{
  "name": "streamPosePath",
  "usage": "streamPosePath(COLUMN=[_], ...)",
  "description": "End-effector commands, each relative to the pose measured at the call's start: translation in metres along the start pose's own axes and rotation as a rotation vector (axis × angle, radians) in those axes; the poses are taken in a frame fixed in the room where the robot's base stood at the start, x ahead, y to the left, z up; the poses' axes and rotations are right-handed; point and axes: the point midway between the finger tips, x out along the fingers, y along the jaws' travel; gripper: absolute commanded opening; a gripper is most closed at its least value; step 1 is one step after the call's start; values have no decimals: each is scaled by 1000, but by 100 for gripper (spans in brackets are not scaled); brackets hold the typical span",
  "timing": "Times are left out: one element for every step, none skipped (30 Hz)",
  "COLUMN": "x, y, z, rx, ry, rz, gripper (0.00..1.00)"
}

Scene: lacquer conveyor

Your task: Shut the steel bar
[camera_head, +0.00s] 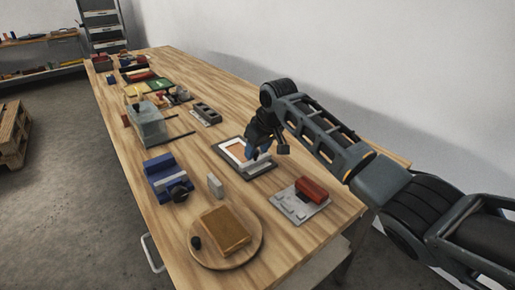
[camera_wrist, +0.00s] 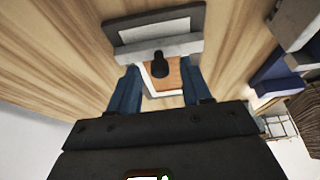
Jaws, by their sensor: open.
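A pale grey steel bar (camera_wrist: 128,52) lies across a dark-based device in the wrist view, with a black knob (camera_wrist: 160,64) at its middle. In the head view, the steel bar (camera_head: 256,167) is on the right side of the device, partly hidden by my gripper. The device's dark base (camera_wrist: 186,18) shows a pale panel on one side of the bar; a brown pad (camera_wrist: 172,78) on a white sheet lies on the other. My gripper (camera_head: 259,151) is over the device. Its blue fingers (camera_wrist: 160,90) are open, one on either side of the pad, with the knob between or just beyond their tips.
A grey plate with a red block (camera_head: 312,190) is to the right.

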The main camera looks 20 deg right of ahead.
Motion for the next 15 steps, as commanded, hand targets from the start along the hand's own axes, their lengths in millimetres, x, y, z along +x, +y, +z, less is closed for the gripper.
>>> streamPosePath(x=[0, 0, 0, 0, 0, 0, 0, 0, 0, 0, 0, 0, 0, 0, 0], y=[0, 0, 0, 0, 0, 0, 0, 0, 0, 0, 0, 0, 0, 0, 0], z=[0, 0, 0, 0, 0, 0, 0, 0, 0, 0, 0, 0, 0, 0, 0], rx=[0, 0, 0, 0, 0, 0, 0, 0, 0, 0, 0, 0, 0, 0, 1], ry=[0, 0, 0, 0, 0, 0, 0, 0, 0, 0, 0, 0, 0, 0, 0], rz=[0, 0, 0, 0, 0, 0, 0, 0, 0, 0, 0, 0, 0, 0, 0], gripper=[47, 44, 41, 38, 35, 31, 28, 25, 22, 19, 16, 12, 9, 6, 2])
